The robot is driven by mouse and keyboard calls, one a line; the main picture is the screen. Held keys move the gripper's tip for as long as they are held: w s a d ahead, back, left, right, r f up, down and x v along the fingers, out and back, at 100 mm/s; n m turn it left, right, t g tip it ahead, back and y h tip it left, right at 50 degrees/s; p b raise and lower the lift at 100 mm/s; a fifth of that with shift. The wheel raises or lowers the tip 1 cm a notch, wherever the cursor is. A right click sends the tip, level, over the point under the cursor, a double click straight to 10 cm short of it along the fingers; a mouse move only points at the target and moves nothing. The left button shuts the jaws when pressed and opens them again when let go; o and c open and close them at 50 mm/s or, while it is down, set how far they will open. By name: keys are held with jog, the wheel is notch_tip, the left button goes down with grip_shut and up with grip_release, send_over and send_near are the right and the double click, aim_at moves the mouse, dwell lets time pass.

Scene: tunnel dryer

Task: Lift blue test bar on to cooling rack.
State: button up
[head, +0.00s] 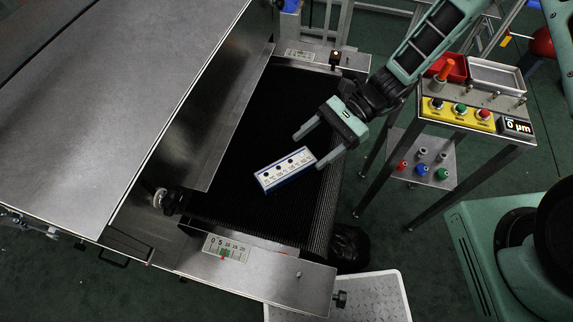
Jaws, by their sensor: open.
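The blue test bar (285,171), blue-sided with a white marked top and dark dots, lies flat on the black mesh belt (250,120) at the dryer's mouth. My gripper (308,151) is open and empty, reaching in from the upper right. Its two fingertips show near the bar's upper right end, one on the far side and one by the right end. I cannot tell how high they are above the belt or whether they touch the bar. I cannot clearly make out which thing is the cooling rack; a metal frame (337,20) shows at the top edge.
The dryer's steel hood (110,80) covers the left. A steel side rail (255,277) with a scale borders the belt. A stand (480,97) at right carries a red tray (452,67), a white tray (495,76) and a yellow button box (458,113). A pale textured plate (380,295) lies below.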

aim_at(294, 162)
jog(key=shift+p+x, duration=0.75)
jog(key=shift+x, duration=2.5)
jog(key=c, duration=1.2)
